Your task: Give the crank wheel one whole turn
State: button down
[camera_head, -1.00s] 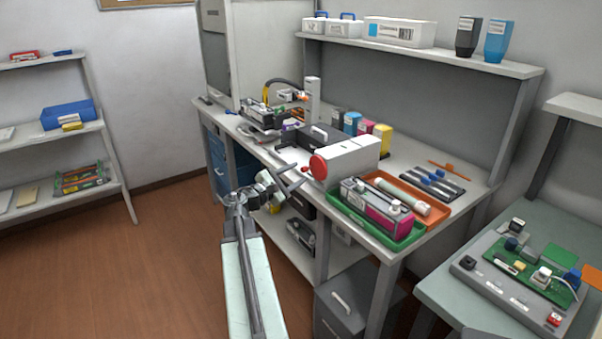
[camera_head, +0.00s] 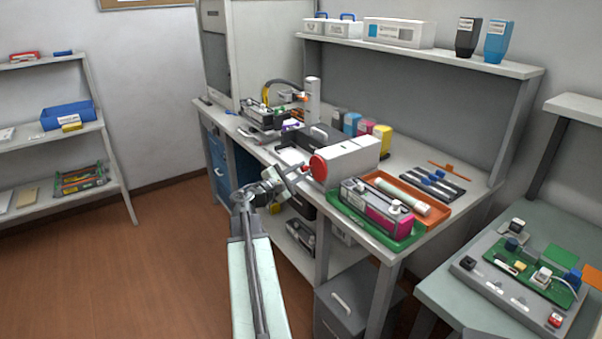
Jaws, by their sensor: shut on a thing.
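The crank wheel (camera_head: 318,168) is a red disc on the left end face of a white box-shaped unit (camera_head: 349,158) on the workbench. A small red part, seemingly its handle (camera_head: 305,169), sticks out to the left of the disc. My gripper (camera_head: 300,171) reaches in from the lower left, its fingertips at this handle. It is shut on the handle, though the fingers are small in view and hide part of the contact.
A green tray (camera_head: 385,239) with a magenta-sided cartridge and an orange tray (camera_head: 440,216) lie right of the unit. Colour bottles (camera_head: 367,128) stand behind it. The bench's front edge runs just below my gripper. Open floor (camera_head: 150,260) lies left.

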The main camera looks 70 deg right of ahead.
jog(key=c, duration=1.2)
grip_release()
jog(key=shift+c, duration=0.2)
jog(key=v, duration=0.7)
jog(key=shift+a, duration=0.4)
jog(key=shift+w, duration=0.15)
